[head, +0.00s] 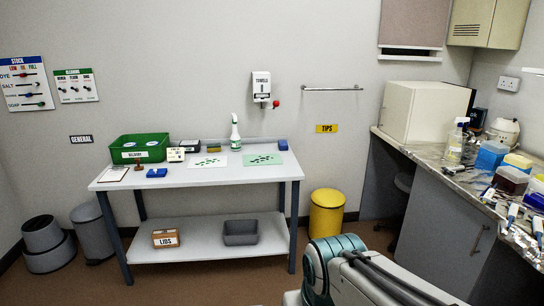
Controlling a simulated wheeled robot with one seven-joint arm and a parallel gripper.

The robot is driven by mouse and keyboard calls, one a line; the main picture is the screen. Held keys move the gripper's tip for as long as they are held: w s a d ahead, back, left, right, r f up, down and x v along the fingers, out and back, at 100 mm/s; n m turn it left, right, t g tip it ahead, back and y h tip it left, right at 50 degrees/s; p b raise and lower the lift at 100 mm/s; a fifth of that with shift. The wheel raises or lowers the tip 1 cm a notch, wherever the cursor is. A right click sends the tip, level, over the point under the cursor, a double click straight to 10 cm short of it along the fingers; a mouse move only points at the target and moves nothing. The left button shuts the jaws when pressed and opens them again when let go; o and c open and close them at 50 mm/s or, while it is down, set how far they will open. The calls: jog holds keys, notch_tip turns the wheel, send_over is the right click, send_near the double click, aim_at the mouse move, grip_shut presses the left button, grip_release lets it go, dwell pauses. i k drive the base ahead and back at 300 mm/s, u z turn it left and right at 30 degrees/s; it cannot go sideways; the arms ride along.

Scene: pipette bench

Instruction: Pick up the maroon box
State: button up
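The maroon box (510,181) stands on the right-hand counter, near its front edge at the right of the head view. It sits in front of a blue box (490,155) and a yellow-topped box (517,163). My arm shows at the bottom centre, low and well left of the maroon box. My gripper is not in view.
The marble-look counter (450,171) is crowded with pipettes (536,226), a spray bottle (455,145) and a large white box (411,112). A white table (232,183) holds a green bin (139,148). A yellow pedal bin (327,213) stands between. The floor ahead is open.

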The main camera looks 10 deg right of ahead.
aim_at(502, 181)
jog(key=z, duration=0.45)
jog(key=i, duration=1.55)
jog(key=z, duration=1.6)
jog(key=i, duration=1.35)
jog(key=z, duration=0.9)
jog(key=i, duration=0.6)
jog(key=z, duration=0.15)
